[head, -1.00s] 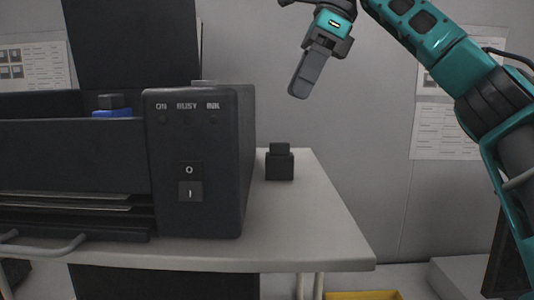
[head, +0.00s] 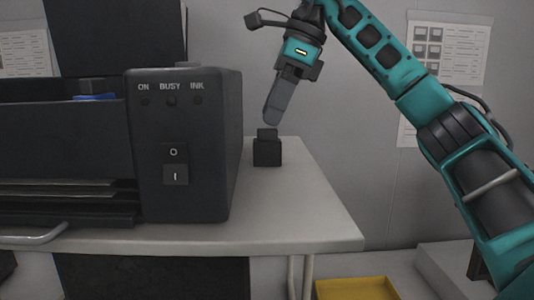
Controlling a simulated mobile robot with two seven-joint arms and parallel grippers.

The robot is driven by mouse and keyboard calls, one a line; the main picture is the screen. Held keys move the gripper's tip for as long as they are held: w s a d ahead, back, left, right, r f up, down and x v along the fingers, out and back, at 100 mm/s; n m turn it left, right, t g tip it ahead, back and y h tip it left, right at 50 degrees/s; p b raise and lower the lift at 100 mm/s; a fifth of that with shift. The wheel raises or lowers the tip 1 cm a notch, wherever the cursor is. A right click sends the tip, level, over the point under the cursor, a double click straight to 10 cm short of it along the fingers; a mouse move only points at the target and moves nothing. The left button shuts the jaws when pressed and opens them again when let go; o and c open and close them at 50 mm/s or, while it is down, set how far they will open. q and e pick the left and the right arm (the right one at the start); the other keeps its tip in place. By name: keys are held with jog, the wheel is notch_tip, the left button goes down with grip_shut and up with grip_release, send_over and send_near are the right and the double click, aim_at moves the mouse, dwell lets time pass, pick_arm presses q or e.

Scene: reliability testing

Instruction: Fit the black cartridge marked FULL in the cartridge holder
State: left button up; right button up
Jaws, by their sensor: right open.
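A black cartridge (head: 267,152) with a smaller block on top stands upright on the grey table, right of the printer. I cannot read any marking on it. My right gripper (head: 271,122) is open, pointing down just above the cartridge's top; I cannot tell whether it touches. Its fingers overlap each other in this view. The black printer (head: 186,130) has ON, BUSY and INK labels. A blue part (head: 95,97) with a dark block shows inside its open left section; I cannot tell whether this is the cartridge holder. My left gripper is not in view.
The table (head: 300,215) is clear to the right and in front of the cartridge. The printer's side wall stands close left of it. A yellow bin (head: 355,289) sits below the table's right end. A wall is behind.

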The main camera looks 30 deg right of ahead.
aim_at(267, 131)
jog(key=x, duration=0.4)
jog(key=shift+d+f, duration=0.15)
jog(key=shift+f, duration=0.3)
grip_shut()
notch_tip(267, 131, up, 8)
jog(key=shift+r+p, duration=0.2)
jog(key=shift+p, duration=0.6)
jog(key=shift+r, duration=0.85)
